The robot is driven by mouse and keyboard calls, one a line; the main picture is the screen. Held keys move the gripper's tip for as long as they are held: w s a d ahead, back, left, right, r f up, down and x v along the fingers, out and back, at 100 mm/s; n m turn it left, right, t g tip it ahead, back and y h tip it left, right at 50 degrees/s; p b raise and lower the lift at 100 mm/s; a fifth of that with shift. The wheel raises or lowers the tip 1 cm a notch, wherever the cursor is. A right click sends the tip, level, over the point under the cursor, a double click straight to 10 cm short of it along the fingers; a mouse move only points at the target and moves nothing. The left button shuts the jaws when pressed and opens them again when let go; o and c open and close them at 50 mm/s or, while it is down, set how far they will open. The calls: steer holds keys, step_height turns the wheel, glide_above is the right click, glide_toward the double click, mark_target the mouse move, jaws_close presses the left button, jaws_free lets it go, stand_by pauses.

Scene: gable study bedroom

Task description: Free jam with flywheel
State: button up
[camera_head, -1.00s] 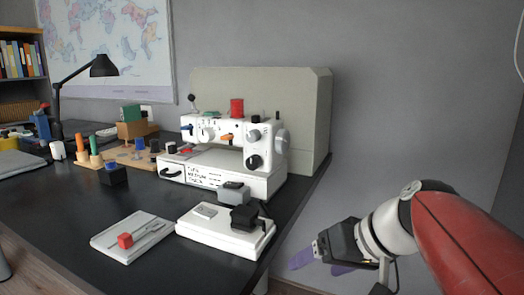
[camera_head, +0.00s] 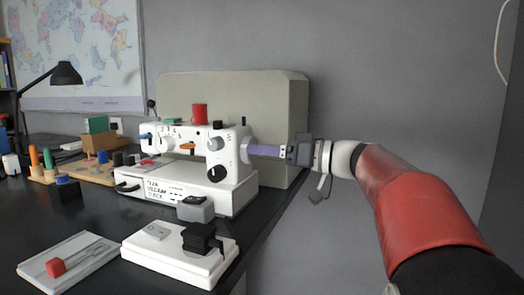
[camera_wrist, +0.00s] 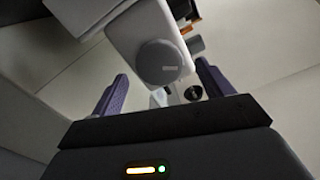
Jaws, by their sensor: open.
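The white sewing machine (camera_head: 170,183) stands on the dark desk, with printed lettering on its base. Its flywheel (camera_wrist: 160,63) is a grey disc on the machine's right end. In the head view the flywheel (camera_head: 245,151) is partly hidden by my fingers. My gripper (camera_head: 254,150) is open, with purple fingers pointing left at the flywheel. In the wrist view the disc sits centrally between the two fingertips, with a gap on each side. I cannot tell whether the fingertips reach past its rim. The cause of any jam does not show.
A grey case (camera_head: 285,100) stands close behind the machine. The desk ends under my arm; the space right is free.

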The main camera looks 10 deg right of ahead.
steer(key=shift+w+a, duration=0.4)
steer(key=shift+a, duration=0.15)
steer(key=c, duration=1)
